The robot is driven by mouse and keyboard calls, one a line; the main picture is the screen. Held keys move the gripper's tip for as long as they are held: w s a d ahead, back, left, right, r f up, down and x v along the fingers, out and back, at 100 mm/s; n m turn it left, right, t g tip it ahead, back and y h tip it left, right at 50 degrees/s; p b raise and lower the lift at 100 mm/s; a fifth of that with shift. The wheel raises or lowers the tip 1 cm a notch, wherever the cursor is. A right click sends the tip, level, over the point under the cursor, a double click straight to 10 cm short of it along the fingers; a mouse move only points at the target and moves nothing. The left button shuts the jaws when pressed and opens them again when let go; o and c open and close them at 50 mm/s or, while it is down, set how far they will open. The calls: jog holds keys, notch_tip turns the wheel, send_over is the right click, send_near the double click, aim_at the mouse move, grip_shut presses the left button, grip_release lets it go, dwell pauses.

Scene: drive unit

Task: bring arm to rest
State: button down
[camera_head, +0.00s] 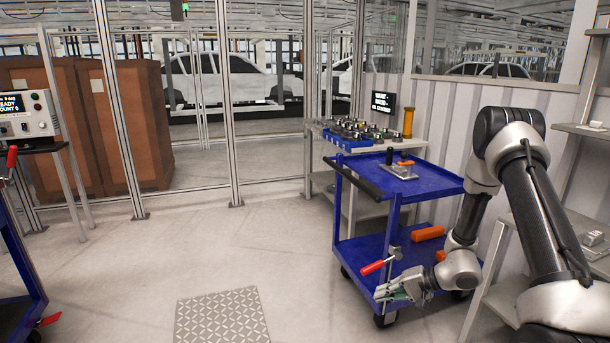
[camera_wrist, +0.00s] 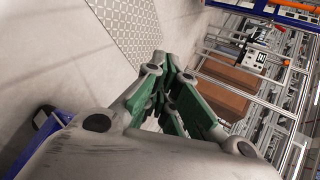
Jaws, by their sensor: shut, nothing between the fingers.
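My arm (camera_head: 536,205) reaches down from the right side of the head view, bent at the elbow. My gripper (camera_head: 388,292) is at its lower end, in front of the blue cart's lower shelf. In the wrist view my gripper (camera_wrist: 180,75) shows its green-padded fingers drawn together, with nothing between them. Beyond the fingers are the floor and, farther off, brown crates. I cannot tell whether the gripper touches the cart.
The blue cart (camera_head: 424,179) carries a metal fixture on top and orange-handled items below. A red-handled tool (camera_head: 374,267) is close to my gripper. A grey workbench (camera_head: 312,149) with parts stands behind. Open floor (camera_head: 240,250) with a patterned plate lies to the left.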

jog(key=s+d+r+n+h, duration=0.2)
jog(key=s+d+r+h, duration=0.1)
jog(key=s+r, duration=0.6)
jog(key=s+d+r+n+h, duration=0.1)
jog(key=s+d+r+h, duration=0.2)
jog(key=s+r, duration=0.7)
jog(key=s+d+r+n+h, duration=0.2)
jog(key=s+r, duration=0.7)
jog(key=r, duration=1.1)
jog(key=d+h, duration=0.2)
jog(key=d, duration=0.2)
jog(key=shift+s+d+n, duration=0.25)
jog(key=shift+s+n, duration=0.05)
jog(key=shift+a, duration=0.1)
